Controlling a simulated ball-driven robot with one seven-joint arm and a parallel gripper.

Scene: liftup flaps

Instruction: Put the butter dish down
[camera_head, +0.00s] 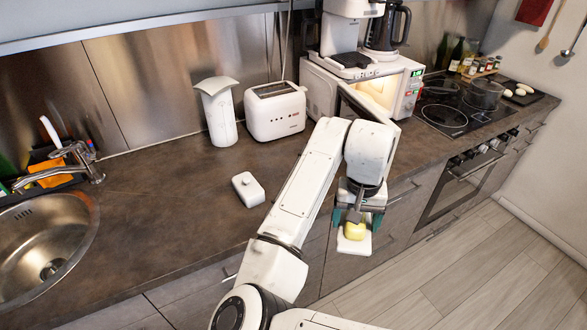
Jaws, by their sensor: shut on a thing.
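The butter dish (352,246) is a flat white base with a yellow block of butter (355,231) on it. My gripper (356,217) is shut on the dish and points down, holding it in front of the counter's front edge in the picture. The gripper partly covers the dish, so the exact grip is hidden. A small white box with a knob on top, which looks like the dish's lid (248,189), stands apart on the dark counter (165,205).
A white toaster (275,111) and a white canister (218,112) stand at the back. A lit microwave (405,92), its door seemingly open, carries a coffee machine (345,40). A sink (45,245) is at left, a hob (455,108) at right. The counter's middle is largely clear.

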